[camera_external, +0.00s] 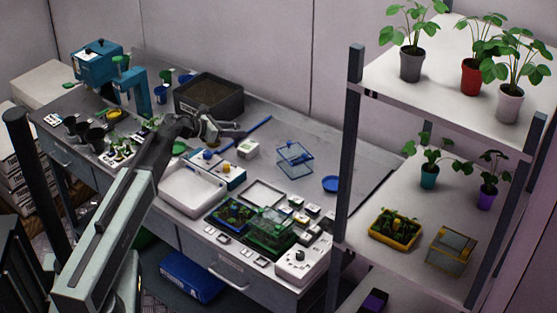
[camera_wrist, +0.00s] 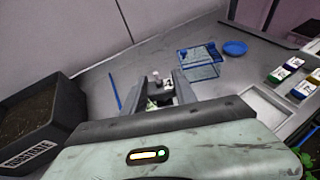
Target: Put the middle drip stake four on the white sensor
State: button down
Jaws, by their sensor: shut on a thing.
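My gripper (camera_external: 232,132) is over the bench, just behind and above a small white box with a green mark, which looks like the white sensor (camera_external: 248,148). In the wrist view the two fingers (camera_wrist: 160,79) are close together, shut on a small pale thing that looks like a drip stake (camera_wrist: 156,75). It is mostly hidden, and its number cannot be read. The white sensor (camera_wrist: 160,102) shows partly between the fingers, below the held thing. Whether the two touch cannot be told.
A dark soil tub (camera_external: 238,98) stands left of my gripper, with a blue rod (camera_external: 258,124) on the bench. A clear blue-edged box (camera_external: 295,160) and blue dish (camera_external: 331,184) are to the right. A white tray (camera_external: 165,190) is in front.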

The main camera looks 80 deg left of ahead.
jog(key=w+a, duration=0.4)
jog(key=a, duration=0.2)
jog(key=shift+a+f, duration=0.2)
jog(key=shift+f, duration=0.15)
jog(key=f+b, duration=0.2)
jog(key=b, duration=0.1)
jog(key=f+b, duration=0.1)
jog(key=f, duration=0.1)
jog(key=shift+w+a, duration=0.2)
jog(key=shift+a, duration=0.05)
jog(key=shift+r, duration=0.25)
jog(key=shift+f, duration=0.15)
jog(key=c, duration=1)
grip_release()
